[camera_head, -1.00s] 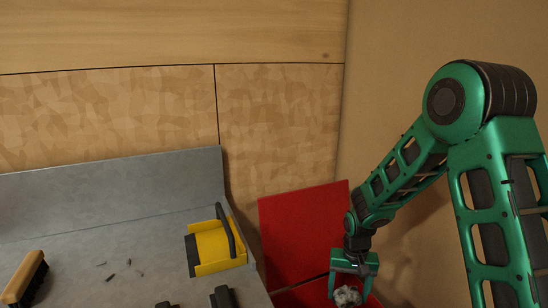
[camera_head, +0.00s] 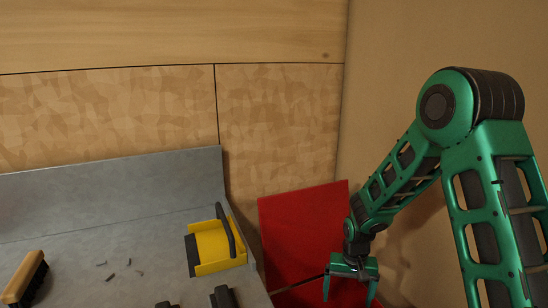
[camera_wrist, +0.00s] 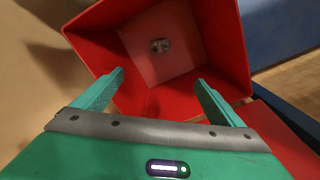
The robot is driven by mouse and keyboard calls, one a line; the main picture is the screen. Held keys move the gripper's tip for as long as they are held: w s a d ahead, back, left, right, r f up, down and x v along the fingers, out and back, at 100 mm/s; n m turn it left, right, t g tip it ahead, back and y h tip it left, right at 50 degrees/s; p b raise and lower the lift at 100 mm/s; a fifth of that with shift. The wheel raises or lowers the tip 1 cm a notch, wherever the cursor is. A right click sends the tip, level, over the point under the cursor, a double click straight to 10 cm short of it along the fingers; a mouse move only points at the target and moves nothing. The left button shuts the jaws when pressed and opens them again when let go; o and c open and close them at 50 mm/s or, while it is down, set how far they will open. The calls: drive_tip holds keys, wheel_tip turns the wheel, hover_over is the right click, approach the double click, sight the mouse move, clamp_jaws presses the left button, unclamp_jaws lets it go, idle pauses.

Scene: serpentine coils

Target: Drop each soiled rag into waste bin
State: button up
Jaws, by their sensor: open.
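The red waste bin (camera_wrist: 222,45) stands beside the workbench with its lid (camera_head: 305,225) raised. My gripper (camera_head: 351,292) is over the bin, open and empty, its fingers spread apart. In the wrist view my gripper (camera_wrist: 155,95) points down into the bin. A small crumpled grey rag (camera_wrist: 160,45) lies on the bin's floor, well below the fingertips. No other rag shows on the visible part of the bench.
The grey workbench (camera_head: 120,225) fills the lower left. On it are a yellow tool with a dark handle (camera_head: 215,248), a wooden brush (camera_head: 25,278), dark scraps (camera_head: 112,275) and dark objects at the front edge (camera_head: 222,297). A wall stands close on the right.

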wheel_tip(320, 180, up, 11)
drive_tip(key=shift+f, duration=0.2)
drive_tip(key=shift+w, duration=0.1)
drive_tip(key=s+d+r+m, duration=0.2)
drive_tip(key=s+d+r, duration=0.9)
drive_tip(key=s+d, duration=0.35)
drive_tip(key=s+d+r+m, duration=0.1)
drive_tip(key=s+d, duration=0.1)
drive_tip(key=s, duration=0.6)
drive_tip(key=s+d+r+m, duration=0.1)
drive_tip(key=s+d, duration=0.1)
drive_tip(key=s, duration=0.7)
drive_tip(key=shift+s+r, duration=0.15)
drive_tip(key=shift+r, duration=0.25)
